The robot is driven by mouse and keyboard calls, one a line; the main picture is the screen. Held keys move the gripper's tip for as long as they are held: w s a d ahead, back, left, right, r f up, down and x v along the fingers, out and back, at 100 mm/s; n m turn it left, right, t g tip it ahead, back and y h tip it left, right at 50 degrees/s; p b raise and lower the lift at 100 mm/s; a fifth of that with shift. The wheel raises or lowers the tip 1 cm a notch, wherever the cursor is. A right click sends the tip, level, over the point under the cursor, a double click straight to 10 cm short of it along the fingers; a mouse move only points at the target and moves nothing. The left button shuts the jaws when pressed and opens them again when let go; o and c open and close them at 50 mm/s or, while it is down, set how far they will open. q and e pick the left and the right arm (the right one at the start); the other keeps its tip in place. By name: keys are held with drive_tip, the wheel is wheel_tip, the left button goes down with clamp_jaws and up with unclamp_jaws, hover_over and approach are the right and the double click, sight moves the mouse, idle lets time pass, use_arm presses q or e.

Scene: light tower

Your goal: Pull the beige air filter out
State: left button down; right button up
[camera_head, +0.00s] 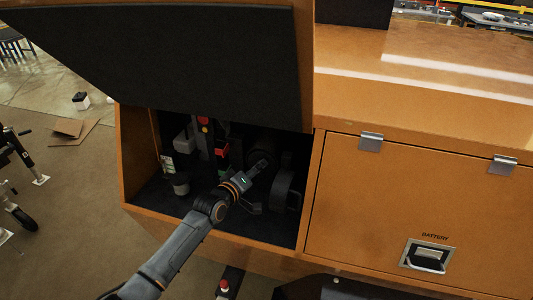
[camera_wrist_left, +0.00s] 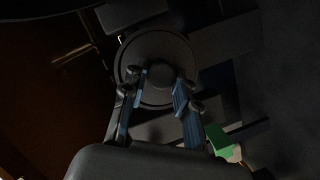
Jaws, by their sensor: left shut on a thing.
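My left gripper (camera_head: 262,164) reaches into the open compartment of the orange light tower. In the left wrist view, its fingers (camera_wrist_left: 161,88) are shut on a small dark knob (camera_wrist_left: 161,73) in the middle of a round dark cover (camera_wrist_left: 158,48). The cover appears seated on the machinery behind it. No beige air filter can be made out in either view. The inside of the compartment is dark, and my arm hides part of it. My right gripper is not in view.
The raised dark-lined door (camera_head: 190,55) hangs over the compartment. Engine parts stand left of my gripper, including a red part (camera_head: 221,150). A dark rounded part (camera_head: 284,190) stands to its right. The battery door (camera_head: 400,200) is shut. A green part (camera_wrist_left: 220,138) lies beside my gripper.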

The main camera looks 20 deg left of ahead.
use_arm(q)
drive_tip(key=shift+s, duration=0.25)
drive_tip(key=s+p, duration=0.9)
drive_tip(key=s, duration=0.5)
drive_tip(key=shift+s+a, duration=0.3)
drive_tip(key=shift+s, duration=0.1)
idle(2.0)
idle(0.5)
